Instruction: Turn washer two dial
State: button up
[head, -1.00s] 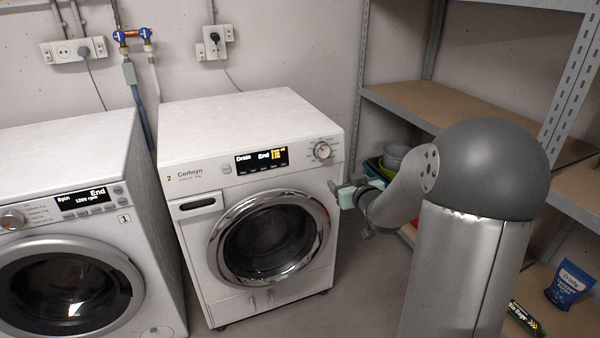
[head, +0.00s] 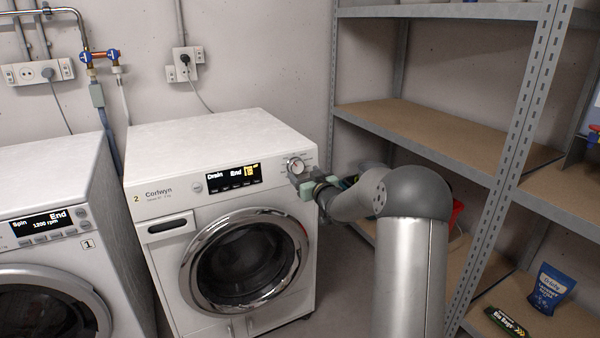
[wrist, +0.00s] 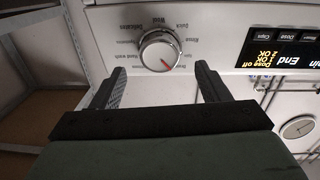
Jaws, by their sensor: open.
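Washer two (head: 160,212) is the white machine with a "2" label, and its door is closed. Its dial (head: 295,166) is a round silver knob at the right end of the panel. In the wrist view the dial (wrist: 159,50) sits just beyond the fingertips, with a red mark at its lower right. My gripper (head: 299,178) is open, close to the panel just below the dial. In the wrist view my gripper (wrist: 160,72) has one finger on each side of the dial's lower edge, with nothing between them. Contact with the dial cannot be told.
Washer two's display (head: 234,178) reads "Drain End". Washer one (head: 50,215) stands at the left. A metal shelf rack (head: 430,130) rises at the right, with a blue pouch (head: 548,289) low on it. Bare floor lies between washer two and the rack.

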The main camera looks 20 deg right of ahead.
aim_at(298, 167)
jog(key=shift+w, duration=2.05)
jog(key=c, duration=1)
jog(key=shift+m, duration=0.4)
jog(key=m+h+p, duration=0.1)
jog(key=m, duration=0.1)
jog(key=shift+r+m, duration=0.1)
jog(key=shift+m, duration=0.3)
jog(key=shift+m+g+h+p, duration=0.3)
jog(key=shift+m+h+p, duration=0.25)
jog(key=shift+m, duration=1.65)
